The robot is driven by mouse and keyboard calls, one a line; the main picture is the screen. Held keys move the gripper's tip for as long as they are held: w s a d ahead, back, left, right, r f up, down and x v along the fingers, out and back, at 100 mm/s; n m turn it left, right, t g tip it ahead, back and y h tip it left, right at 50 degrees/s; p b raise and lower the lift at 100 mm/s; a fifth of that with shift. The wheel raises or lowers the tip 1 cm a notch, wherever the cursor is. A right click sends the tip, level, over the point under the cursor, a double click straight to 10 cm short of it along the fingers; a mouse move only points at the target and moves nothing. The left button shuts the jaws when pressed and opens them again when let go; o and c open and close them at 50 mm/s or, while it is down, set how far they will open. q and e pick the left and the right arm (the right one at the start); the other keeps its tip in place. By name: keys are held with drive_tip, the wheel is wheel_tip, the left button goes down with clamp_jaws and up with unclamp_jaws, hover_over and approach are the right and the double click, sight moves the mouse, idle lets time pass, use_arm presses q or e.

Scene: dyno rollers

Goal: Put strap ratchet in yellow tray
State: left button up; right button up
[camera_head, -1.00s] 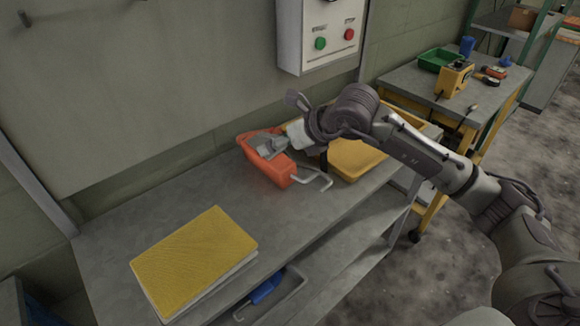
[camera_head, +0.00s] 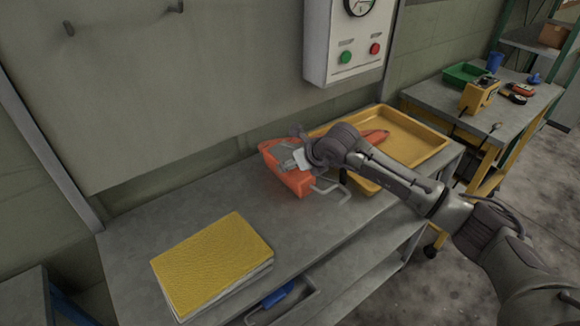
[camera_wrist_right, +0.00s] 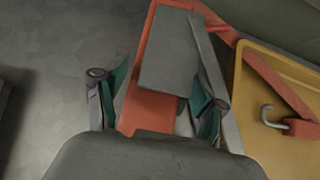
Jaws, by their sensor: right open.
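The strap ratchet is an orange piece with a grey metal lever and a pale hook; its body (camera_head: 292,182) lies on the grey workbench in the head view, left of the yellow tray (camera_head: 428,135). In the right wrist view its grey lever (camera_wrist_right: 182,52) and orange body (camera_wrist_right: 148,108) show. My right gripper (camera_head: 298,158) is over it; in the wrist view the open fingers (camera_wrist_right: 150,88) stand on either side of it. Whether they touch it I cannot tell. An orange strap-like piece (camera_head: 375,137) shows in the tray, partly behind my wrist. My left gripper is not in view.
A yellow-covered book or pad (camera_head: 212,262) lies at the bench's front left. A blue-handled item (camera_head: 277,295) lies below the bench top. A control box (camera_head: 350,45) hangs on the wall behind. A second table (camera_head: 425,93) with a green tray stands at right.

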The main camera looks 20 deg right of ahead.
drive_tip(key=shift+x, duration=1.2)
drive_tip(key=c, duration=1.3)
drive_tip(key=shift+r, duration=0.15)
clamp_jaws()
drive_tip(key=shift+r, duration=0.15)
drive_tip(key=shift+w+r, duration=0.1)
drive_tip(key=shift+r, duration=0.15)
wheel_tip(320, 180, up, 3)
drive_tip(key=shift+r+b, duration=0.2)
drive_tip(key=shift+b, duration=0.45)
drive_tip(key=s+d+r+b, duration=0.2)
drive_tip(key=s+d+r, duration=0.5)
drive_tip(key=s, duration=0.2)
drive_tip(key=s+a+r+m+h+p, duration=0.1)
drive_tip(key=s+a+r+m+h, duration=0.2)
drive_tip(key=s+a+r, duration=0.2)
drive_tip(key=s+a, duration=0.2)
drive_tip(key=s, duration=0.1)
drive_tip(key=shift+a+r+m, duration=0.15)
drive_tip(key=shift+r+m, duration=0.2)
drive_tip(key=shift+m, duration=0.05)
